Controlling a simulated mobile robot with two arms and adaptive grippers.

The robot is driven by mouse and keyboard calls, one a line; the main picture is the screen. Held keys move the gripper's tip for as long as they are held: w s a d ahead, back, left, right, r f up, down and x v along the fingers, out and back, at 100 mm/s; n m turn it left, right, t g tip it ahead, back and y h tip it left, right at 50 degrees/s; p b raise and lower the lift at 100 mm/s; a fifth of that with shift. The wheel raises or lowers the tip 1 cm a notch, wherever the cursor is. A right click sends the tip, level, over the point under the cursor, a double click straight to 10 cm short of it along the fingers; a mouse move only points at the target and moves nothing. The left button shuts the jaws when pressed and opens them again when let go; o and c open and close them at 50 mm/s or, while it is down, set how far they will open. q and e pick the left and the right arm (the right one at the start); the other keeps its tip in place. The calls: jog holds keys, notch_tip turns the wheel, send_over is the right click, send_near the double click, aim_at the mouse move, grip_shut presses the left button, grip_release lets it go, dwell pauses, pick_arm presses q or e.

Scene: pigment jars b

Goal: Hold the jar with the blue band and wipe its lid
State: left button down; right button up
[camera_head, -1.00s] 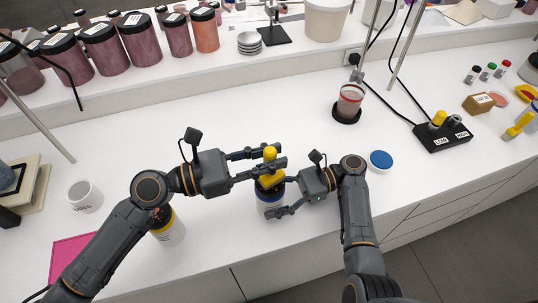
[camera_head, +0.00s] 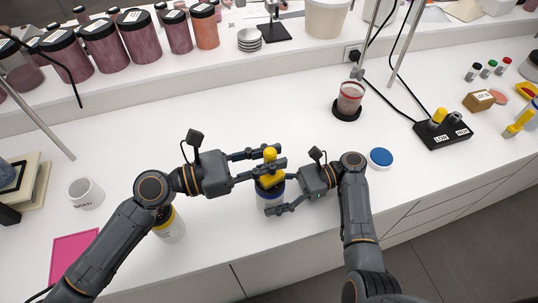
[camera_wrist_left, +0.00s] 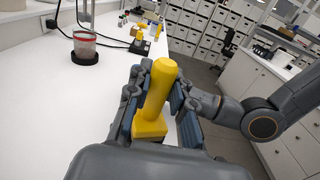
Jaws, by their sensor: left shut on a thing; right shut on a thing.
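The jar with the blue band (camera_head: 268,199) stands on the white counter, its dark lid mostly covered. My right gripper (camera_head: 269,192) is shut around the jar from the right. My left gripper (camera_head: 270,160) is above the jar, shut on the upright handle of a yellow wiping tool (camera_head: 270,153). The tool's wider yellow base is over the lid and seems to rest on it; the contact is hidden. In the left wrist view the yellow tool (camera_wrist_left: 158,90) is between the fingers, and the jar is hidden.
A jar with a yellow band (camera_head: 171,228) stands behind my left arm. A white cup marked USED (camera_head: 86,196) and a pink mat (camera_head: 75,250) are at left. A blue disc (camera_head: 380,158) lies right of my right arm. A red-banded container (camera_head: 349,97) stands farther back.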

pick_arm(q)
jog(key=shift+s+f, duration=0.1)
pick_arm(e)
jog(key=shift+s+f, duration=0.15)
jog(key=shift+f, duration=0.15)
